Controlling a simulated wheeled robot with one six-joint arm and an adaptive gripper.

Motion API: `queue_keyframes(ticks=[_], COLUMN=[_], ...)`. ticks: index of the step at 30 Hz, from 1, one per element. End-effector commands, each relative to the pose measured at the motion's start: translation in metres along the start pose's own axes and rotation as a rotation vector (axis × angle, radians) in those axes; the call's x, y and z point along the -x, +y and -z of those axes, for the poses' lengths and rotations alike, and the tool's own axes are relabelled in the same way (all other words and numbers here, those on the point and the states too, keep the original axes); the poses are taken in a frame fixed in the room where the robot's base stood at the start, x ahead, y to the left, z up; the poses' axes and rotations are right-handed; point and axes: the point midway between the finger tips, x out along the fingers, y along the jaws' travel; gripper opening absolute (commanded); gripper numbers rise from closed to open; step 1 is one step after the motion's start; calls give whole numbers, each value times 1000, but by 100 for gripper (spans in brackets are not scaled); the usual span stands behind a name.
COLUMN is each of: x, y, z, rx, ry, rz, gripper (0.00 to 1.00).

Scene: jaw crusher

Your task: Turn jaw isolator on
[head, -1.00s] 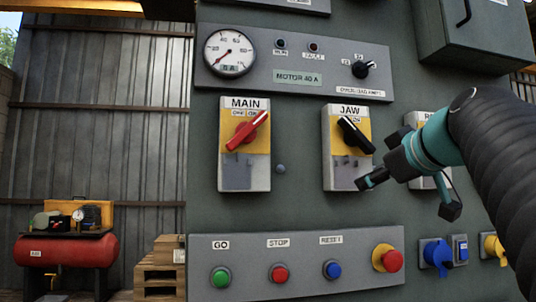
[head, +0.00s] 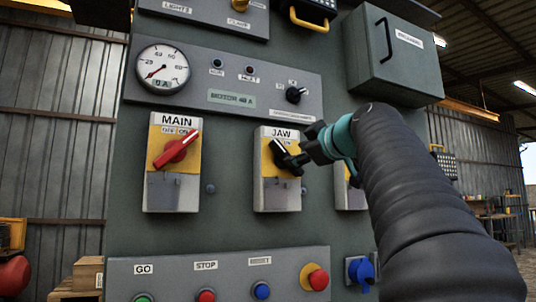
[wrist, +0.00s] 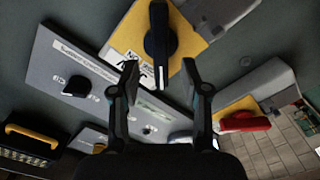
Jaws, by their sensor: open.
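The jaw isolator (head: 277,195) is a grey and yellow box labelled JAW on the panel. Its black handle (head: 279,147) slants from upper left to lower right; the position marks under the label are partly hidden. My gripper (head: 299,157) is open at the right side of this handle and covers part of the box. In the wrist view, the handle (wrist: 158,32) hangs down with its lower end between my two spread fingertips (wrist: 160,68). I cannot tell whether the fingers touch it.
The MAIN isolator (head: 174,190) is to the left, its red handle (head: 177,150) slanting to upper right. Below is a button strip (head: 225,270) with GO, STOP and RESET. A gauge (head: 163,67) and small black knob (head: 294,95) are above. A cabinet (head: 400,60) juts out at upper right.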

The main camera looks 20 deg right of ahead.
Motion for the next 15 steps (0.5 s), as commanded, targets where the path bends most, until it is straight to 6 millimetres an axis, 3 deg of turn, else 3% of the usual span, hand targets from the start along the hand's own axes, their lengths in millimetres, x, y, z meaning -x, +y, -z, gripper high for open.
queue_keyframes(ticks=[6,15], x=[-36,-56], y=[1,0], z=[1,0], rx=[-1,0], ry=[0,0], rz=[3,1], gripper=[46,46])
